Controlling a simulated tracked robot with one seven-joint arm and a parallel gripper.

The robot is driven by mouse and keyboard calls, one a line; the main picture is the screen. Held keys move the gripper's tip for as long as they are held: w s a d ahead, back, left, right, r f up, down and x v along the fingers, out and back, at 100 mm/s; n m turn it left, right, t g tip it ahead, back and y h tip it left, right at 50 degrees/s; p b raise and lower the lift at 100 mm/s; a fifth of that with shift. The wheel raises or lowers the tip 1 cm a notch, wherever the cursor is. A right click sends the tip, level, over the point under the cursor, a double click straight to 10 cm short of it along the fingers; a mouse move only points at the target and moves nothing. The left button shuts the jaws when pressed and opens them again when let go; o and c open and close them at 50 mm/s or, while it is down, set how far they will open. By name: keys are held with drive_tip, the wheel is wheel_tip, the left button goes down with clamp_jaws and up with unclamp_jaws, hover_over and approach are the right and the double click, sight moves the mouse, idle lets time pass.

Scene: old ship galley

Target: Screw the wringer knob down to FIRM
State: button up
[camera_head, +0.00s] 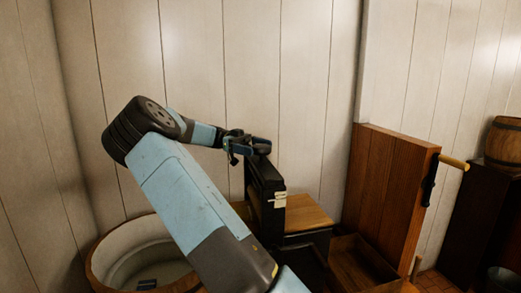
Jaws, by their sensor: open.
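The wringer (266,195) is a dark upright frame beside the tub, in the middle of the head view. A small pale plate (279,201) is on its right side; any marking on it is too small to read. A dark rounded piece, which looks like the wringer knob (262,146), sits at the top of the frame. My gripper (248,149) is at the wringer's top, open, with its fingers close to the knob. I cannot tell whether they touch it or are around it. My arm hides part of the wringer's lower left side.
A round wooden-rimmed tub (103,250) holding water stands at lower left, partly behind my arm. A wooden-topped bench (308,217) is right of the wringer. A tall wooden panel (388,190) with a handle, an open wooden box (357,262) and a barrel (504,143) are further right. Plank walls close the back.

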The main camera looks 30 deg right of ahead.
drive_tip(key=shift+v, duration=2.3)
